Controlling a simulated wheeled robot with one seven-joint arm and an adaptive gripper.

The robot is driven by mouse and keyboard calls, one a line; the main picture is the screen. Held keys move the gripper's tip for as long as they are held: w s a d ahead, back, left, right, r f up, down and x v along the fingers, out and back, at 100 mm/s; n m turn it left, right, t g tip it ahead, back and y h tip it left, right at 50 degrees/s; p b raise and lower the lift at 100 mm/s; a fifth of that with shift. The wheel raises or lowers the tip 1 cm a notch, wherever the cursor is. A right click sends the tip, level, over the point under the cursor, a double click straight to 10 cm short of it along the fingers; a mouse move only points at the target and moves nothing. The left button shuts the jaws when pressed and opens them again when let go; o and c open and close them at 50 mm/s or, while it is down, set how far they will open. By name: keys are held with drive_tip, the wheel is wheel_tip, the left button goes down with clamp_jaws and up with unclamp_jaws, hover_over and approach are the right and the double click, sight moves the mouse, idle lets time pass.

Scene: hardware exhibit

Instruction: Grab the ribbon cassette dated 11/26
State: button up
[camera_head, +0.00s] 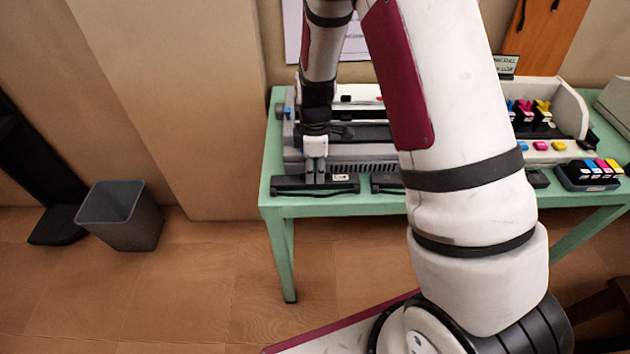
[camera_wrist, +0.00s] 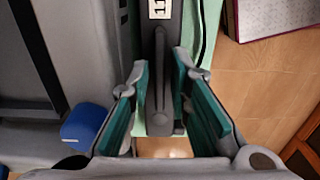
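A long dark ribbon cassette (camera_head: 342,186) with a small white label lies at the front left of the green table. It also shows in the wrist view (camera_wrist: 164,62), where the label is cut off by the top edge and only "11" can be read. My gripper (camera_head: 315,180) is over this cassette, pointing down. In the wrist view my gripper (camera_wrist: 168,95) is open, with teal pads on either side of the cassette and gaps still visible. A second dark cassette (camera_head: 386,184) lies to the right, mostly hidden behind my arm; its date cannot be read.
A grey printer (camera_head: 365,133) stands close behind the cassettes on the green table (camera_head: 300,208). Colour ink cartridges (camera_head: 590,174) are at the right. A grey bin (camera_head: 122,222) stands on the floor at the left. A blue part (camera_wrist: 85,124) shows near the left finger.

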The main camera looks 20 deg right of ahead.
clamp_jaws()
drive_tip(key=shift+r, duration=0.1)
